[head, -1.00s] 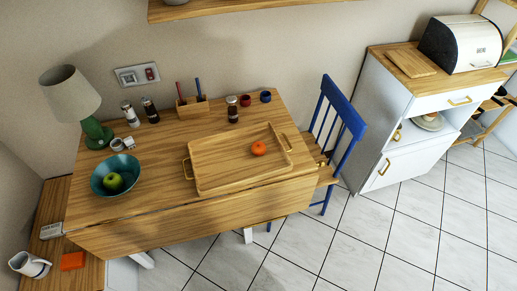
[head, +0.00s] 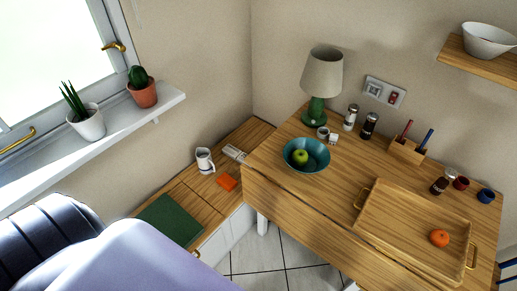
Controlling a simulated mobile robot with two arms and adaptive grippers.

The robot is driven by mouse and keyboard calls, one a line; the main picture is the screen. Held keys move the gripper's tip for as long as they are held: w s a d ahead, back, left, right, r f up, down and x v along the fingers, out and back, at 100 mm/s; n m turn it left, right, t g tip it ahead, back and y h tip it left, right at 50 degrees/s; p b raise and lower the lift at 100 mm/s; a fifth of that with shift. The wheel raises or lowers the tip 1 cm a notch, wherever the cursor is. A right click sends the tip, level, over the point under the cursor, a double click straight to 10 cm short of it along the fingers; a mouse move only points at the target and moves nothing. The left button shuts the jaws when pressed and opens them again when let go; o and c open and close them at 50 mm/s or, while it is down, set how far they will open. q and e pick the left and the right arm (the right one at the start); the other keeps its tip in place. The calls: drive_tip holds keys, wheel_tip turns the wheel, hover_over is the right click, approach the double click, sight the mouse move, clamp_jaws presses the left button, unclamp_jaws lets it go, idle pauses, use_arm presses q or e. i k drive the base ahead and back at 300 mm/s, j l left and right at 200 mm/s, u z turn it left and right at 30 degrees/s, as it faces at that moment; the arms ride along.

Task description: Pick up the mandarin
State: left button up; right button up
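The mandarin (head: 439,238) is a small orange fruit. It lies on the wooden tray (head: 388,235), near its right end, at the lower right of the head view. The tray has a raised rim and a handle at each end, and stands on the wooden table (head: 296,219). Neither of my grippers is in view.
A teal bowl with a green apple (head: 300,156), a lamp (head: 319,86), shakers and a pen holder (head: 406,152) stand on the table. A jug (head: 205,160) stands on the lower counter at left. Potted plants line the windowsill. Tiled floor shows in front.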

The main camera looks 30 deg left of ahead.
sight(439, 237)
drive_tip(key=u, duration=0.55)
drive_tip(key=z, duration=1.35)
